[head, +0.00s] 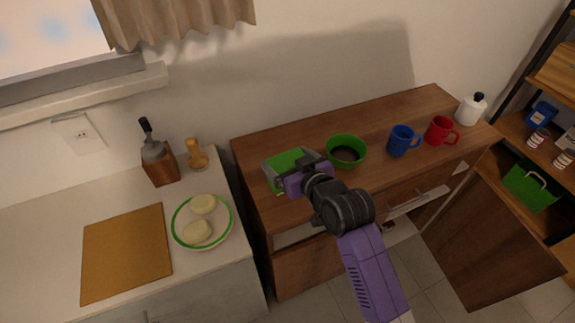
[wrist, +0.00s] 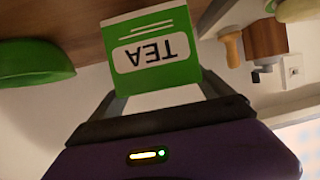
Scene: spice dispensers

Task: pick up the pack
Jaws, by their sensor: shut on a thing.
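The pack is a green and white box marked TEA. In the wrist view the pack (wrist: 152,50) sits between the two fingers of my gripper (wrist: 160,98), its lettering upside down. In the head view the pack (head: 283,163) is at the left end of the wooden cabinet top, partly hidden by my gripper (head: 298,172). My gripper is shut on the pack. I cannot tell whether the pack touches the cabinet top or is just above it.
A green bowl (head: 346,151) stands just right of the pack. Farther right are a blue mug (head: 403,140), a red mug (head: 440,131) and a white bottle (head: 470,109). A plate (head: 178,232) and cutting board (head: 125,255) lie on the left counter. A cabinet door (head: 490,215) hangs open.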

